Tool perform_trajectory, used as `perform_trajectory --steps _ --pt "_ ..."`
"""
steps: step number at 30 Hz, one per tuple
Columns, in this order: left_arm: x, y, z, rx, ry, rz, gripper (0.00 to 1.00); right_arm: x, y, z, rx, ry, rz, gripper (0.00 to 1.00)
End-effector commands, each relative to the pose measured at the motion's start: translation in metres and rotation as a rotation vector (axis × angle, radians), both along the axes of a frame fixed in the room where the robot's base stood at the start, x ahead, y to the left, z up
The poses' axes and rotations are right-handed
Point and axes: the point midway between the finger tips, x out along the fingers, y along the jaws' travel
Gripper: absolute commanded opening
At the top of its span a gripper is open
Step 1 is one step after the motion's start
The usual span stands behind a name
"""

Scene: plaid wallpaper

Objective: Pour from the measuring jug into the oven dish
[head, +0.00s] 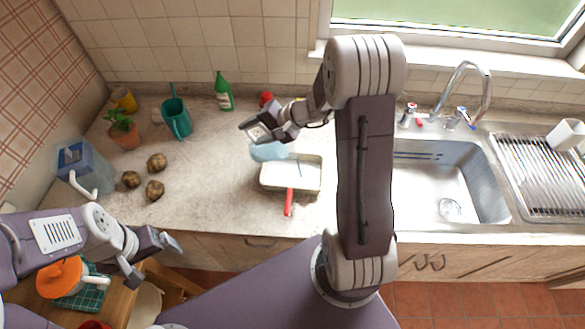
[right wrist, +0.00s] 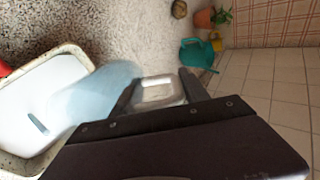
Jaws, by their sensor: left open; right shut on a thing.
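The measuring jug (head: 268,152) is pale blue and see-through. My right gripper (head: 270,132) is shut on it, and the grip shows around its whitish handle (right wrist: 158,92) in the right wrist view. The jug lies tilted, its body (right wrist: 95,95) reaching over the edge of the oven dish. The oven dish (head: 306,186) is a cream rectangular dish on the counter, also in the right wrist view (right wrist: 77,57), with a pale, smooth filling. A narrow grey-blue streak shows over the filling; I cannot tell whether it is liquid. My left gripper (head: 151,260) is open and empty, low at the left.
A red-handled item (head: 289,203) lies at the dish's front. Several brown potatoes (head: 156,162), a teal watering can (head: 177,118), a green bottle (head: 223,92) and a potted plant (head: 124,132) stand left. The sink (head: 440,180) is right.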

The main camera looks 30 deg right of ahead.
Motion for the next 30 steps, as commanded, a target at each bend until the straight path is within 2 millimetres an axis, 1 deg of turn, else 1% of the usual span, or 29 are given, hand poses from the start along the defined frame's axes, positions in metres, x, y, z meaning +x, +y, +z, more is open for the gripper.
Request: perform_trajectory --steps 30 --pt "-0.0001 0.0 -0.0062 0.0 0.0 0.0 0.92 -0.0011 -0.0017 0.0017 0.022 -0.027 -0.001 0.0"
